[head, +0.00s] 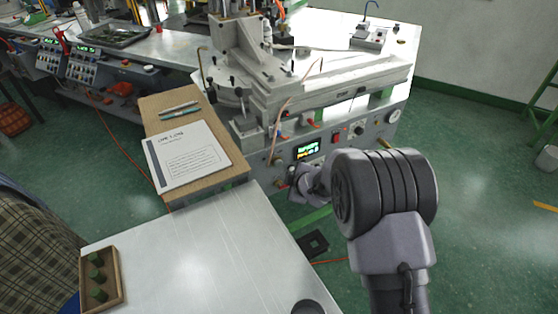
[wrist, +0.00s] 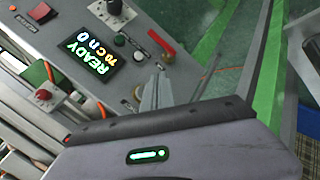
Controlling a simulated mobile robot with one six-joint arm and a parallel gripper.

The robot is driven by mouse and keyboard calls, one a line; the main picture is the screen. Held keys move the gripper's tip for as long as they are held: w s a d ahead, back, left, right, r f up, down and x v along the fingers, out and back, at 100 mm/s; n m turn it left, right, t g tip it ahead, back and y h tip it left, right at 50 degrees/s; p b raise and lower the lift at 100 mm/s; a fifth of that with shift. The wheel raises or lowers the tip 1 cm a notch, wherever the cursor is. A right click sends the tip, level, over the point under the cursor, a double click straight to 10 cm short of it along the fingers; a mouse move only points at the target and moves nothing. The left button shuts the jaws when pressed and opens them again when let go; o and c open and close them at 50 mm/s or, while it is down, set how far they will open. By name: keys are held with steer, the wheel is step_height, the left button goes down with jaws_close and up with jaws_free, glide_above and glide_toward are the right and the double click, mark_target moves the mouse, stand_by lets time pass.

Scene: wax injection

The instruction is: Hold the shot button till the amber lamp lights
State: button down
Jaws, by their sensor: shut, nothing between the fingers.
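The grey front panel (head: 372,129) of the wax machine carries a lit display (head: 308,149). Small round pale lamps or buttons (wrist: 119,40) sit beside the display. I cannot tell which is the shot button or the amber lamp, nor whether my fingertips touch anything. In the head view my wrist hides the fingertips.
A bare metal table (head: 205,255) stands in front, with a wooden tray (head: 118,268) of green pieces at its left. A notebook (head: 187,155) lies on a brown board. A red switch (head: 336,138) is right of the display. Green floor is free at the right.

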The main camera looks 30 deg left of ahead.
mark_target(278, 163)
steer(key=shift+w+a+p, duration=0.4)
steer(key=shift+a+p, duration=0.3)
steer(key=shift+p, duration=0.05)
steer(key=shift+w+a+p, duration=0.4)
steer(key=shift+a+p, duration=0.3)
steer(key=shift+p, duration=0.1)
steer(key=shift+w+a+p, duration=0.4)
steer(key=shift+a+p, duration=0.3)
steer(key=shift+p, duration=0.05)
steer(key=shift+w+a+r+p, duration=0.15)
steer(key=shift+a+p, duration=0.1)
steer(key=shift+p, duration=0.35)
steer(key=shift+a, duration=0.1)
steer(key=shift+w+a+p, duration=0.3)
steer(key=shift+a+p, duration=0.15)
steer(key=shift+p, duration=0.9)
stand_by(0.8)
steer(key=shift+b, duration=0.3)
stand_by(1.9)
steer(key=shift+s+d+b, duration=0.45)
steer(key=shift+d+b, duration=0.35)
steer(key=shift+b, duration=0.65)
